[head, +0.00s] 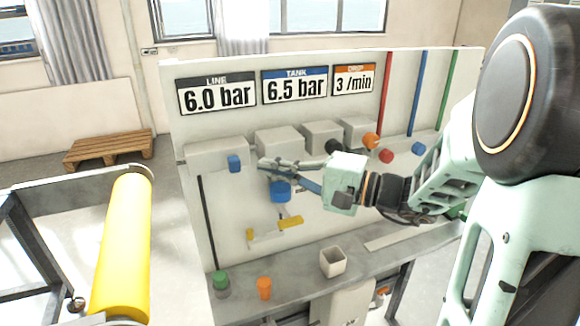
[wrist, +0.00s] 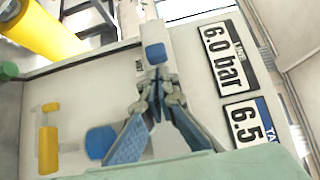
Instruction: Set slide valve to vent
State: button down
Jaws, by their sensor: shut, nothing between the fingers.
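A small blue block (head: 234,163) sits on the front of the leftmost white box on the panel. It looks like a slide valve's knob, but I can read no vent mark. My gripper (head: 262,164) is shut and empty, reaching left across the panel, with its tips just right of the block. In the wrist view the blue block (wrist: 155,53) lies straight beyond the closed fingertips (wrist: 156,76). I cannot tell whether they touch. A larger blue knob (head: 281,191) is below my gripper, and it also shows in the wrist view (wrist: 100,141).
Yellow handles (head: 290,222) sit low on the panel. A green knob (head: 219,279), an orange piece (head: 264,287) and a white cup (head: 333,262) stand on the ledge. A yellow roller (head: 122,250) is at left. Signs (head: 217,94) are above.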

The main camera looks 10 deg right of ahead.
aim_at(234, 164)
jog(key=shift+x, duration=1.65)
jog(key=s+a+b, duration=0.2)
jog(key=a+b, duration=0.2)
jog(key=a, duration=0.2)
jog(key=shift+a, duration=0.15)
